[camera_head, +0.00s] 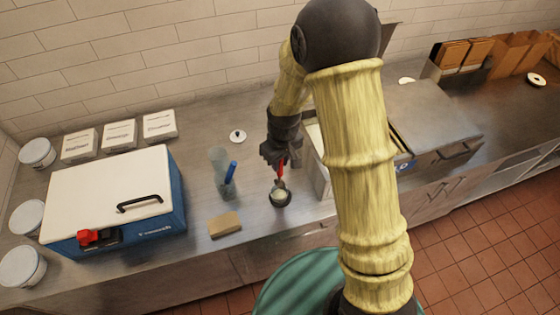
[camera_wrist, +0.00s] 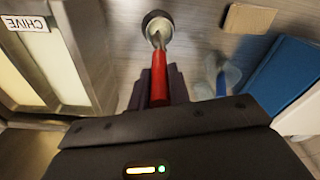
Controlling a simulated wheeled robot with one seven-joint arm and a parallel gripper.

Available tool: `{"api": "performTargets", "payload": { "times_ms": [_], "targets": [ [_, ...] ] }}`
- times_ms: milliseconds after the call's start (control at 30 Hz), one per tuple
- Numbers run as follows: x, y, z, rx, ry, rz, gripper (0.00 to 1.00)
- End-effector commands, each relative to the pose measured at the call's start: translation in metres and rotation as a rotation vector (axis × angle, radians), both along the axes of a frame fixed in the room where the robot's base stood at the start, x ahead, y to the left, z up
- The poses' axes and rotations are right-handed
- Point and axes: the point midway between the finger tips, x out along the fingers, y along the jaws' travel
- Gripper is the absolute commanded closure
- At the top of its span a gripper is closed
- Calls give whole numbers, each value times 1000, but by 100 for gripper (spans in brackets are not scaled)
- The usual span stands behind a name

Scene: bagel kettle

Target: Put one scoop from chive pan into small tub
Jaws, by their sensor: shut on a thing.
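My gripper (camera_head: 281,158) is shut on a red-handled scoop (camera_wrist: 159,78), also seen in the head view (camera_head: 281,170). The scoop points down at the small tub (camera_head: 280,197), a dark round cup with pale contents on the steel counter. In the wrist view the scoop's metal end is over or inside the tub (camera_wrist: 157,17); I cannot tell which. The pan unit with the CHIVE label (camera_wrist: 25,23) is on the left in the wrist view. In the head view my arm hides much of that unit, and the chive pan's inside is hidden.
A clear container with a blue-handled tool (camera_head: 230,172) stands left of the tub. A tan block (camera_head: 225,224) lies in front of it. A blue cooler with a white lid (camera_head: 110,200) fills the left. Some bare counter lies around the tub.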

Motion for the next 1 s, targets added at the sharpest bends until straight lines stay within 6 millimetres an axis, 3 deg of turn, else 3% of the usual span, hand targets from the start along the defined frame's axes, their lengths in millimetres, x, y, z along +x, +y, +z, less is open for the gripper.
{"api": "performTargets", "payload": {
  "times_ms": [600, 1000],
  "targets": [
    [0, 0, 37, 0, -1, 1, 100],
    [0, 0, 39, 1, -1, 1, 100]
  ]
}}
